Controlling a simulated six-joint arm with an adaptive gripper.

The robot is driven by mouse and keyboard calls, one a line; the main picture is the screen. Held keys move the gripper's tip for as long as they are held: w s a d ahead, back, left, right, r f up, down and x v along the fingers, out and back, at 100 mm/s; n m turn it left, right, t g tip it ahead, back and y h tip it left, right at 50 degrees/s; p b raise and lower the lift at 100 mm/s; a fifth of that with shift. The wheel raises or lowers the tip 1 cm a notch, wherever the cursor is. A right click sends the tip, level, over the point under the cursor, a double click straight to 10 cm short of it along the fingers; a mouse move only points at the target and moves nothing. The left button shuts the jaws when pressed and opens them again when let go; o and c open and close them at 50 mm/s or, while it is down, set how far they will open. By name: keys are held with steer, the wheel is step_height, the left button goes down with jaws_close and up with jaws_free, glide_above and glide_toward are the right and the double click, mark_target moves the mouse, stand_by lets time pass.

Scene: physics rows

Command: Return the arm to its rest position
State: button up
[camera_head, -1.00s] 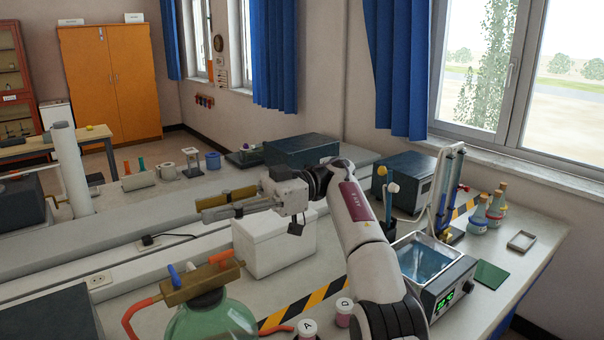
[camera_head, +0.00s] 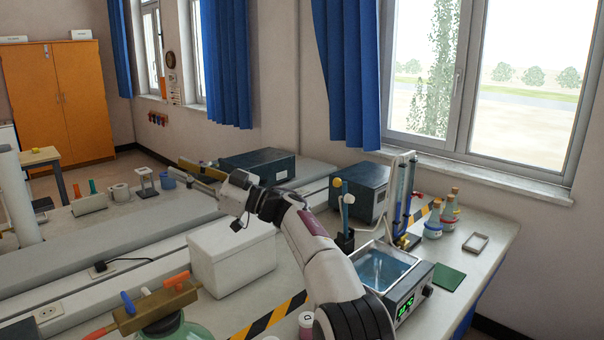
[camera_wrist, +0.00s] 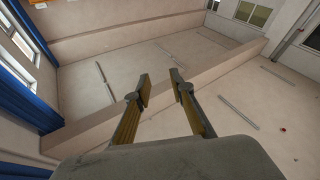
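My gripper (camera_head: 197,180) is held up in the air above the bench, to the left of my white arm, with its fingers pointing left. In the wrist view my gripper (camera_wrist: 162,84) shows two brass-coloured fingers with a clear gap between the tips. Nothing is between them.
A white box (camera_head: 232,258) stands below my arm. A water bath (camera_head: 384,268) is close on the arm's right. A green vessel with a brass valve block (camera_head: 155,305) stands at front left. Bottles (camera_head: 434,222) and a blue-grey device (camera_head: 358,192) are behind the bath.

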steer(key=w+d+f+m+t+h, duration=0.2)
steer(key=w+d+m+t+h, duration=0.9)
steer(key=d, duration=0.3)
steer(key=s+d+f+m+g+h, duration=0.1)
steer(key=s+d+f+m+h, duration=0.2)
steer(key=d, duration=0.5)
steer(key=s+d+f+g+h, duration=0.1)
steer(key=s+d+f+h, duration=0.35)
steer(key=d, duration=0.25)
steer(key=s+d+f+m+g+h, duration=0.1)
steer(key=s+d+f+g, duration=0.3)
steer(key=s, duration=0.8)
steer(key=s+d+f+m+g+h, duration=0.1)
steer(key=s+d+f+g, duration=0.3)
steer(key=s, duration=0.9)
steer(key=s+d+f+m+h, duration=0.1)
steer(key=s+d+f, duration=0.35)
steer(key=s, duration=0.75)
steer(key=s+d+r+m, duration=0.1)
steer(key=s+d+r, duration=0.1)
steer(key=s, duration=1.4)
steer(key=shift+s+d, duration=0.35)
steer(key=shift+s, duration=0.05)
